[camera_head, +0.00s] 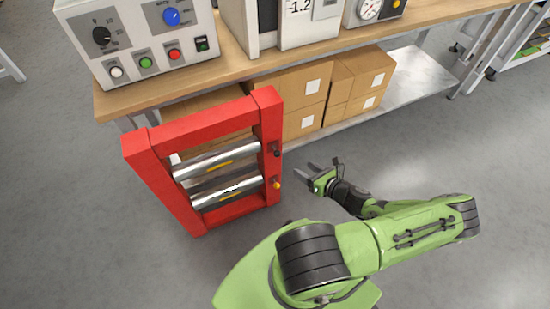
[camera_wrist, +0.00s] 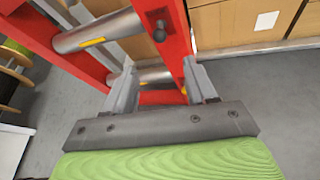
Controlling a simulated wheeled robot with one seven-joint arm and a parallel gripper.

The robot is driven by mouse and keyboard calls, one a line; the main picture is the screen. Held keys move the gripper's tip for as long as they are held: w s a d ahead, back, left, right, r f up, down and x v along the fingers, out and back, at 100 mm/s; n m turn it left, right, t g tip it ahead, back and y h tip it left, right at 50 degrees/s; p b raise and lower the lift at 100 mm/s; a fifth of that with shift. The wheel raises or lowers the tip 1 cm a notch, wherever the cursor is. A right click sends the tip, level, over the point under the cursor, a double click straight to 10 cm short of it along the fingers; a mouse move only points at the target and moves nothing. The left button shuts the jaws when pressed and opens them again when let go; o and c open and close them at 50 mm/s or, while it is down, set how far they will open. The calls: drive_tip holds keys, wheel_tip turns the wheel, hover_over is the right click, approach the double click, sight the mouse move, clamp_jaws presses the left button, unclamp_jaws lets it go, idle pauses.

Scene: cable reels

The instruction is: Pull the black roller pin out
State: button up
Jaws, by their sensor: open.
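The black roller pin (camera_head: 277,152) is a small dark knob on the right post of the red frame (camera_head: 270,125), at the end of the upper silver roller (camera_head: 217,160). In the wrist view the black pin (camera_wrist: 159,34) shows near the top, on the red post. An orange-yellow pin (camera_head: 277,184) sits lower on the same post, by the lower roller (camera_head: 228,192). My gripper (camera_head: 303,169) is open and empty, to the right of the post and apart from both pins. In the wrist view its fingers (camera_wrist: 157,70) show on either side of the post's lower part.
A wooden bench (camera_head: 250,66) with a control box (camera_head: 140,40) and instruments stands behind the frame. The grey floor (camera_head: 400,150) right of the frame is free around my arm.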

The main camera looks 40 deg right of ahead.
sight(279, 155)
drive_tip(key=b+x, duration=0.4)
drive_tip(key=x, duration=1)
drive_tip(key=shift+w+a+f, duration=0.1)
drive_tip(key=shift+w+f, duration=0.05)
clamp_jaws()
